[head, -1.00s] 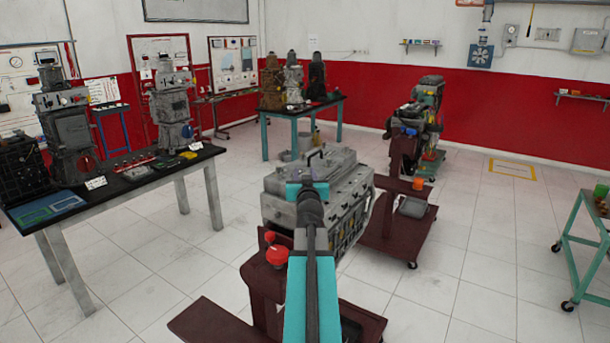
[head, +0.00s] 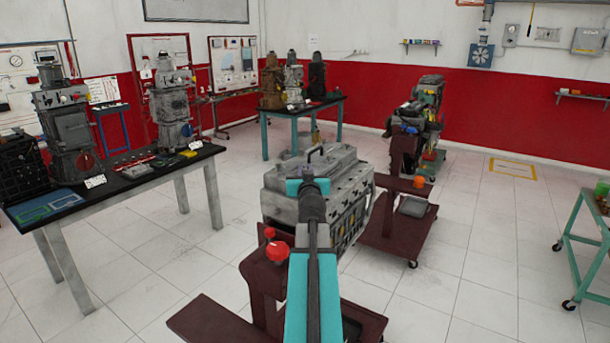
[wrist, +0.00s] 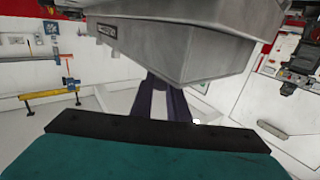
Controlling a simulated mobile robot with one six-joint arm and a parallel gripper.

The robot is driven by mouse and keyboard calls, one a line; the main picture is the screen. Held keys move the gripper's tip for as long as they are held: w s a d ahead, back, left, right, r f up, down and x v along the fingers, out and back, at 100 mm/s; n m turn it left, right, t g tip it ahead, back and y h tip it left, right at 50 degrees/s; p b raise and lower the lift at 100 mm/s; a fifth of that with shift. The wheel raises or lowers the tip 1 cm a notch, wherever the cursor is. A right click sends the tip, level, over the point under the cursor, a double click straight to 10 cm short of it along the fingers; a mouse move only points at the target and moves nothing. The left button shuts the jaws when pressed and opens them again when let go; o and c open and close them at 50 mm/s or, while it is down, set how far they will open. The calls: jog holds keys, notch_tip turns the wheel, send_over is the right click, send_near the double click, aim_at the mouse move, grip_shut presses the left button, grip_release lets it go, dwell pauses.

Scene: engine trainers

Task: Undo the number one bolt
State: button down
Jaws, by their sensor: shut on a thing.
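A grey engine block (head: 347,192) stands on a dark red stand (head: 258,290), with a dark handle-like loop on its top. My gripper (head: 307,174) is at the block's near upper left part, seen from behind, at the end of my teal arm. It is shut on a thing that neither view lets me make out. The number one bolt cannot be picked out; the gripper and arm cover that part of the block. In the wrist view, a large grey casing (wrist: 190,45) fills the top, close to the camera, with a teal and black part of my own below it.
A red knob (head: 276,250) stands up from the stand, left of my arm. A long bench (head: 130,180) with engine models is on the left. Another engine on a stand (head: 415,125) is behind right. A green cart (head: 580,240) is at the far right. The tiled floor between is clear.

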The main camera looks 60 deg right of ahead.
jog(key=shift+f+n+t+y+b, duration=0.15)
jog(key=shift+n+t+y+b, duration=0.85)
jog(key=shift+b, duration=6.1)
jog(key=n+t+y+b, duration=0.2)
jog(key=b, duration=0.7)
jog(key=shift+y+b, duration=0.4)
jog(key=n+t+y+b, duration=0.2)
jog(key=y+b, duration=0.1)
jog(key=b, duration=0.2)
jog(key=shift+d+n+y, duration=0.15)
jog(key=shift+n+y, duration=0.25)
jog(key=shift+y+b, duration=0.3)
jog(key=shift+b, duration=0.15)
jog(key=shift+n+t+y+b, duration=0.4)
jog(key=shift+n+y+b, duration=0.2)
jog(key=shift+n+y, duration=0.25)
jog(key=shift+r+n+y+b, duration=0.25)
jog(key=shift+n+y, duration=0.2)
jog(key=shift+y, duration=0.4)
jog(key=c, duration=1.7)
grip_release()
